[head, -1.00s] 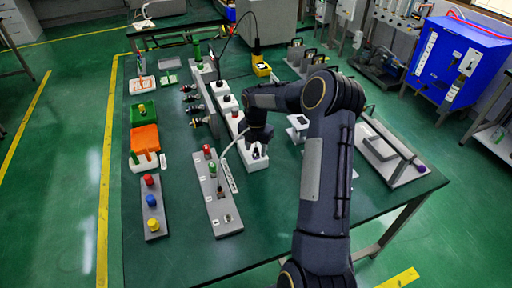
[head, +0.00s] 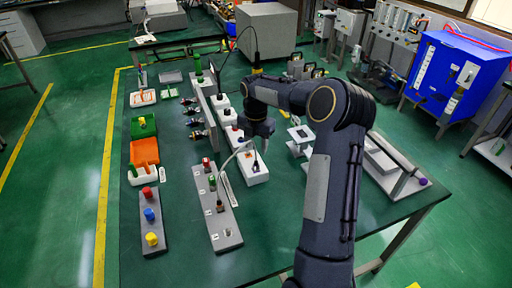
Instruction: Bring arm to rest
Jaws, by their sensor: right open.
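My right arm reaches in from the bottom right and bends over the green table (head: 200,272). My right gripper (head: 258,133) points down above a row of white blocks, near the white block (head: 250,167) at the front of that row. Its jaws are small and dark, and I see nothing held between them. My left arm and gripper are not in this view.
A grey plate with coloured knobs (head: 149,221) and a plate with upright pegs (head: 217,207) stand at the front left. Green and orange trays (head: 144,151) lie behind. A grey fixture (head: 385,165) stands right of my arm. The front table edge is clear.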

